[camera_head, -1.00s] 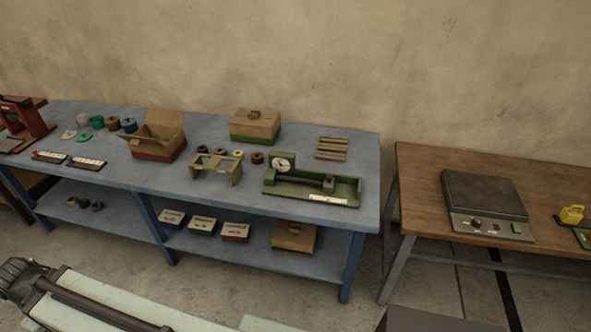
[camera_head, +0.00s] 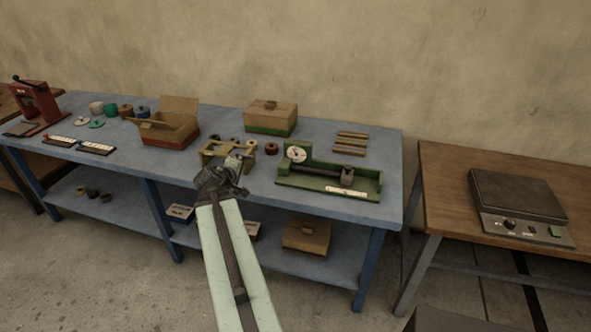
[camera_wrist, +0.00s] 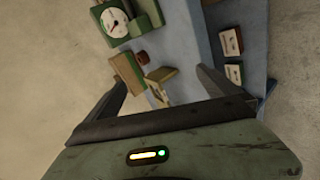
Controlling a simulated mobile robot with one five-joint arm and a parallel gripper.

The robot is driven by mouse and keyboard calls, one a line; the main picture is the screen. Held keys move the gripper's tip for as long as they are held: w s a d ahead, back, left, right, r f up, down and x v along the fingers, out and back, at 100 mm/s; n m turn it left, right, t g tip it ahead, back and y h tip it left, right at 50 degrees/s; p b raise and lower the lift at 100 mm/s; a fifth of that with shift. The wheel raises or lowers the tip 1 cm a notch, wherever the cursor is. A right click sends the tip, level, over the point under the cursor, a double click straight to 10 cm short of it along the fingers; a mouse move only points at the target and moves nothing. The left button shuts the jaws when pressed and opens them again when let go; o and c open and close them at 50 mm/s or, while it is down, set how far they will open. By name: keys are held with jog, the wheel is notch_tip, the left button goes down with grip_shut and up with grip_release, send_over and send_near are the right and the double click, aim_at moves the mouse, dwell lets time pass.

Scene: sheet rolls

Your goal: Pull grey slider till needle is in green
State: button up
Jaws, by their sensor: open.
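The green gauge fixture (camera_head: 330,180) stands on the blue table, right of the middle in the head view. Its round white dial (camera_head: 296,154) is at its left end; the needle is too small to read there. The grey slider (camera_head: 347,176) sits on the rail toward the right end. In the wrist view the dial (camera_wrist: 114,23) shows at the top left with a dark needle and a green area at its edge; the slider is not clearly seen. My gripper (camera_head: 240,170) is left of the fixture, in front of the wooden stand; in the wrist view its fingers (camera_wrist: 160,85) are apart and empty.
A yellowish stand (camera_head: 214,152) is right behind my gripper. An open carton (camera_head: 170,132), a lidded box (camera_head: 270,118) and wooden strips (camera_head: 350,143) lie farther back. A brown table (camera_head: 450,190) with a grey plate device (camera_head: 518,197) stands to the right.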

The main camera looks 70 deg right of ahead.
jog(key=s+d+g+h+b, duration=0.1)
jog(key=s+d+h+b, duration=0.1)
jog(key=s+d, duration=0.7)
jog(key=s+b+x, duration=0.1)
jog(key=b+x, duration=0.2)
jog(key=x, duration=0.5)
jog(key=shift+s+d+n, duration=0.15)
jog(key=shift+d+n, duration=0.25)
jog(key=shift+r, duration=0.1)
jog(key=p+v, duration=0.3)
jog(key=v, duration=0.7)
